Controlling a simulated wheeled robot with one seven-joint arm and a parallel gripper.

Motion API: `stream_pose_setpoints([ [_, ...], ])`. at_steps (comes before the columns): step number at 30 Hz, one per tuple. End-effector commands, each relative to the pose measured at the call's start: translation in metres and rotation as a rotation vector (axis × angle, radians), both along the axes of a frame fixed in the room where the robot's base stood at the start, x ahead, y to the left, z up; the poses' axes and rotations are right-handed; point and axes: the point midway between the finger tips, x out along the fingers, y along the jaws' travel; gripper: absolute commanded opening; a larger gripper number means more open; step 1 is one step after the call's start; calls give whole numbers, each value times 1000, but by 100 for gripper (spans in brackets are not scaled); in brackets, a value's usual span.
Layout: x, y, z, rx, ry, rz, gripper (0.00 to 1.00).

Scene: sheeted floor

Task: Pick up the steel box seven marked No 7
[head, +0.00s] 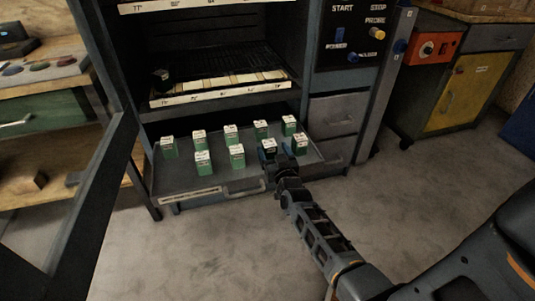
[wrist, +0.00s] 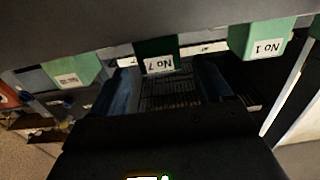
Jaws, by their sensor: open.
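The box marked No 7 (wrist: 160,62) is dark green with a white label, and in the wrist view it shows between my two fingers. In the head view, a box with a pale top (head: 269,144), likely the same one, stands in the tray's front row right at my fingertips. My gripper (head: 277,155) is open, its fingers apart, at the tray's front edge; it also shows in the wrist view (wrist: 165,72). I cannot tell whether the fingers touch the box. Its lower part is hidden in the head view.
Several similar green boxes stand on the pulled-out tray (head: 180,184); the box marked No 1 (wrist: 262,42) is beside No 7. Another green box (head: 300,144) stands close right of my gripper. An open cabinet door (head: 82,190) is at left. The floor in front is clear.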

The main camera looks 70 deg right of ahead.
Motion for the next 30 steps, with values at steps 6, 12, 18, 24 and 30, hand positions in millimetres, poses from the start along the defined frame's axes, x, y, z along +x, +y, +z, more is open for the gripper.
stream_pose_setpoints([
  [6, 23, -23, -1, -2, -1, 0, 79],
  [12, 30, -31, 0, 0, 0, 1, 79],
  [18, 30, -31, 1, 0, 0, 1, 77],
  [24, 30, -31, 1, 0, 0, 1, 58],
  [30, 30, -31, 1, 0, 0, 1, 38],
])
